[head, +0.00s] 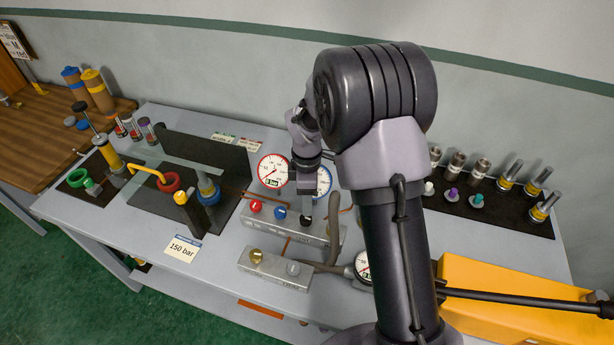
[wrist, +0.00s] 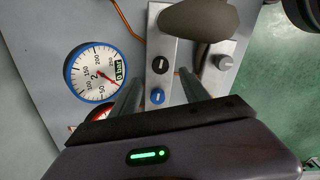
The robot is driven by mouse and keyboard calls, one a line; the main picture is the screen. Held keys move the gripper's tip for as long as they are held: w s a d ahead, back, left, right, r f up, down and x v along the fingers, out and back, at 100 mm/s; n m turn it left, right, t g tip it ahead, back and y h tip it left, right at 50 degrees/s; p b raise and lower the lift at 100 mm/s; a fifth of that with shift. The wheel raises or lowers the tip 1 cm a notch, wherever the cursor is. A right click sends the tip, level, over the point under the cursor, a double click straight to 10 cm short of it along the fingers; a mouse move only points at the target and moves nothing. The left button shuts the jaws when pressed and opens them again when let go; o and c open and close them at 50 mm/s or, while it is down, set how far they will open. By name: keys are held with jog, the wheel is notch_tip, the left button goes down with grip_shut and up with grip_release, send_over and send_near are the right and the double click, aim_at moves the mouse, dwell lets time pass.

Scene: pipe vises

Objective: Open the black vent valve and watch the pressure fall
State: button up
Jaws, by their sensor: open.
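The black vent valve knob (head: 306,221) stands at the right end of a row on a grey block, beside a blue knob (head: 280,212) and a red knob (head: 255,206). In the wrist view, the black knob (wrist: 160,65) has a white bar and lies ahead, between the lines of the fingers. My gripper (head: 307,203) points down just above it, open and empty; its fingers (wrist: 160,84) flank the blue knob in the wrist picture. Contact cannot be told. A blue-rimmed gauge (wrist: 95,73) shows a red needle; its exact reading is unclear.
A red-rimmed gauge (head: 272,170) stands behind the block. A thick grey hose (wrist: 200,20) runs close to the black knob. A lower block (head: 275,269) carries yellow and grey knobs. A "150 bar" card (head: 183,248) lies left; a yellow case (head: 515,315) sits right.

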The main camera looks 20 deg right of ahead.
notch_tip(320, 180, up, 9)
jog(key=p, duration=0.1)
dwell(0.3)
jog(key=s+a+r+m+t+y+b, duration=0.1)
jog(key=s+r+m+t+b, duration=0.15)
jog(key=s+m+b, duration=0.3)
jog(key=s+a+r+m+t+b, duration=0.1)
jog(key=s+r+m+b, duration=0.25)
jog(key=s, duration=0.35)
jog(key=s+a+f+m+t+b, duration=0.1)
jog(key=s+f+m+b, duration=0.1)
jog(key=s+m, duration=0.3)
jog(key=s+a+f+m+t+y+b, duration=0.1)
jog(key=s+f+m+b, duration=0.1)
jog(key=s+m, duration=0.3)
jog(key=s+b, duration=0.1)
jog(key=s, duration=0.2)
jog(key=shift+a+b, duration=0.25)
jog(key=shift+b, duration=0.05)
jog(key=shift+f, duration=0.1)
